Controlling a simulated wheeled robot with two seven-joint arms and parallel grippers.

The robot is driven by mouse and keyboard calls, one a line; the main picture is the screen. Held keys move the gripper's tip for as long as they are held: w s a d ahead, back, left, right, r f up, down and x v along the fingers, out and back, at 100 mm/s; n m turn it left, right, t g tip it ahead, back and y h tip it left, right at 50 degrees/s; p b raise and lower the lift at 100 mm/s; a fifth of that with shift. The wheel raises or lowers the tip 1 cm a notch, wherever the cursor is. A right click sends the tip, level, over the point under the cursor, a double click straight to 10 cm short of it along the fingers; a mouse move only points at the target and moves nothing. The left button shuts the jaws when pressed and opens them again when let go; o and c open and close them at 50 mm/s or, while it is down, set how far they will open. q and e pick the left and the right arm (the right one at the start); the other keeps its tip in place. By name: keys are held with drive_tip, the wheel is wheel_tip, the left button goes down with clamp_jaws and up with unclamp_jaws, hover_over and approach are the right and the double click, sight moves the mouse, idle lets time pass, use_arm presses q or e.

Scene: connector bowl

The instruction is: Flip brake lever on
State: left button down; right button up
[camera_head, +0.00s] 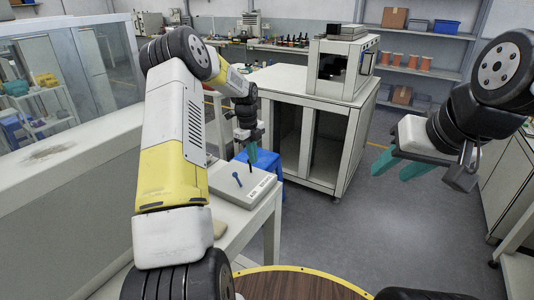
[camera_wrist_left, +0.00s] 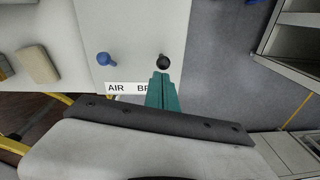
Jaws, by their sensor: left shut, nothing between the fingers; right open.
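A light control box (camera_head: 225,190) sits on a white table and carries two levers. The blue-knobbed lever (camera_head: 237,177) stands beside the word AIR, seen in the left wrist view (camera_wrist_left: 104,58). The black-knobbed lever (camera_wrist_left: 163,62) is by the letters BR; my fingers cover the rest of that label (camera_wrist_left: 120,88). My left gripper (camera_head: 252,155), green-fingered, is shut and empty, pointing down over the box's far side. In the left wrist view its fingertips (camera_wrist_left: 162,76) are right by the black knob; I cannot tell if they touch. My right gripper (camera_head: 399,167) is open and empty, over the floor.
A blue stool (camera_head: 264,160) stands behind the table. A white cabinet (camera_head: 315,120) with a box-shaped machine on top is beyond it. A tan block (camera_wrist_left: 38,62) lies on the table near the control box. A low white wall with glass runs along the left.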

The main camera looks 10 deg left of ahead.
use_arm(q)
drive_tip(key=a+h, duration=0.1)
drive_tip(key=a+g+h, duration=0.1)
drive_tip(key=shift+w+h, duration=0.4)
drive_tip(key=shift+r, duration=0.2)
drive_tip(key=shift+r, duration=0.6)
